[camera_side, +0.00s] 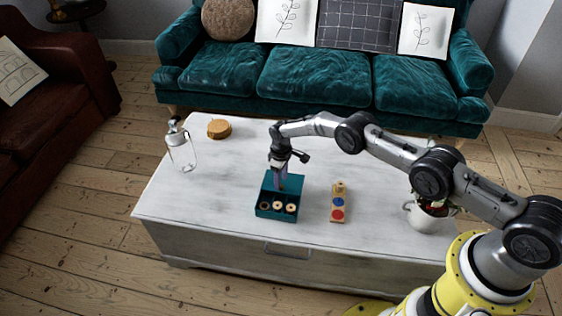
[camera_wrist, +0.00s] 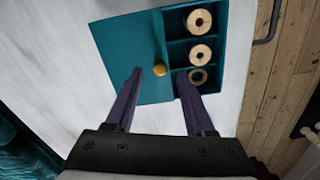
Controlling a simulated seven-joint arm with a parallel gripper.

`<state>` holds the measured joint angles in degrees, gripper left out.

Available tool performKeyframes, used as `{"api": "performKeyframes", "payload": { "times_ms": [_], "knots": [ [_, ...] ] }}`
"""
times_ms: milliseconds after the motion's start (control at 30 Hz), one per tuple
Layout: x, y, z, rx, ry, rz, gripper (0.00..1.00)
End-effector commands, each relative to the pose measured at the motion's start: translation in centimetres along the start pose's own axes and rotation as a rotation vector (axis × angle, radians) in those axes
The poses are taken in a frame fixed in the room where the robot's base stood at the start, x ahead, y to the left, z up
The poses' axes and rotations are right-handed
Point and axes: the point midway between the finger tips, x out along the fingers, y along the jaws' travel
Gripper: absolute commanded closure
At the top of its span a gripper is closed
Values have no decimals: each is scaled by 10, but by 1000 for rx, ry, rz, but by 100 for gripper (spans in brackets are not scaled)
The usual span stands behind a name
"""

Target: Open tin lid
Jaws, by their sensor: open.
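The teal tin (camera_side: 290,216) stands on the white table in the side view. Its front row of compartments is uncovered, with pale ring-shaped pieces in it. The flat teal lid (camera_wrist: 125,50) covers the part beside that row in the wrist view. In the side view my gripper (camera_side: 281,184) points down at the tin. Whether the fingertips touch the lid cannot be told.
A wooden block with coloured discs (camera_side: 338,204) lies right of the tin. A white mug (camera_side: 424,217) stands farther right under my arm. A glass bottle (camera_side: 181,150) and a round wooden item (camera_side: 219,129) are at the back left. The table left of the tin is clear.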

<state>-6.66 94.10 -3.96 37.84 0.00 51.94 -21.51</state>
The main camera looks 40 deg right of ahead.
Motion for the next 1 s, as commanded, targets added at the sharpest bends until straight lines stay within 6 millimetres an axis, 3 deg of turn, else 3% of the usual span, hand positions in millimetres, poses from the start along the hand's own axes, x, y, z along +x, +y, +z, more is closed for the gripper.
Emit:
{"api": "performKeyframes", "payload": {
  "times_ms": [500,700,1000],
  "knots": [
    [-95,0,0,0,2,1,46],
    [-110,0,0,0,0,-1,46],
    [-113,0,0,0,0,0,46]
  ]
}}
